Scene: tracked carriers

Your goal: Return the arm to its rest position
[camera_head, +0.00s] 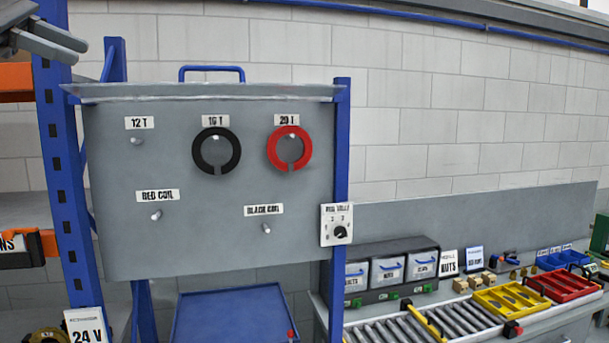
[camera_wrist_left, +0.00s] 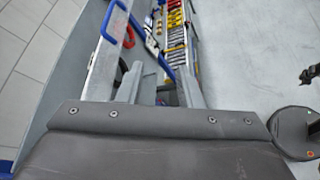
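My left gripper (camera_head: 62,40) is at the top left corner of the head view, high beside the blue upright of the rack. Only its grey fingers and part of its body show. In the left wrist view its two fingers (camera_wrist_left: 160,72) stand apart with nothing held between them. The grey panel's top edge and blue handle lie beyond the fingers in that view. My right gripper is in neither view.
A grey panel (camera_head: 210,250) carries a black ring (camera_head: 203,150), a red ring (camera_head: 272,150) and bare pegs. A blue upright (camera_head: 60,150) stands close to my left gripper. A blue tray (camera_head: 230,315) is below. A roller conveyor (camera_head: 390,332) with yellow (camera_head: 512,312) and red (camera_head: 562,297) trays runs right.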

